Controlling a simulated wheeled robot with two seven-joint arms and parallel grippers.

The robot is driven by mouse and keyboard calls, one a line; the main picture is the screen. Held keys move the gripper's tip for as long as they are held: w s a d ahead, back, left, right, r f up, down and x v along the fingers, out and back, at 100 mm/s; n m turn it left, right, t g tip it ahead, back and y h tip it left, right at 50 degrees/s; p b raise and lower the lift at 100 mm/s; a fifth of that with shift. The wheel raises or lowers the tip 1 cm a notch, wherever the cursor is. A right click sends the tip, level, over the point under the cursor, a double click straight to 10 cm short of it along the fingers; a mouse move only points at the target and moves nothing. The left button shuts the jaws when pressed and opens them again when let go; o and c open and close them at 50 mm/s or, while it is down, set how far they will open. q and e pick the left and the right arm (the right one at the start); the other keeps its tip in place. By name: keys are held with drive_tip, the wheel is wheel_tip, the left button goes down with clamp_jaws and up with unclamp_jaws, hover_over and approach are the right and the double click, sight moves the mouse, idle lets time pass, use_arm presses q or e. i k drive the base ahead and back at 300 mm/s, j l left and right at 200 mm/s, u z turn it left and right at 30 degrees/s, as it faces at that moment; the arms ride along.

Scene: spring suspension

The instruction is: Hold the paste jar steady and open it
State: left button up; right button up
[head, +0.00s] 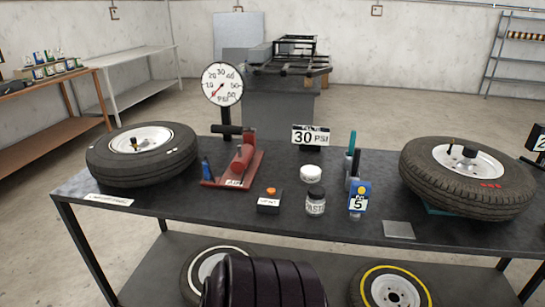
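The paste jar (315,204) stands upright near the front edge of the dark table, around its middle. It is a small jar with a light label reading PASTE and a dark top. I cannot tell whether that top is a lid or an open mouth. A round white lid-like piece (310,173) sits just behind the jar, apart from it. Neither of my grippers is in view, and nothing is seen touching the jar.
A black box with an orange button (269,200) stands left of the jar. A red pump (237,168) and tyres (142,153) (468,177) lie farther out. The front edge before the jar is clear.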

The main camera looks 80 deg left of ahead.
sight(315, 207)
drive_tip(key=u, duration=2.3)
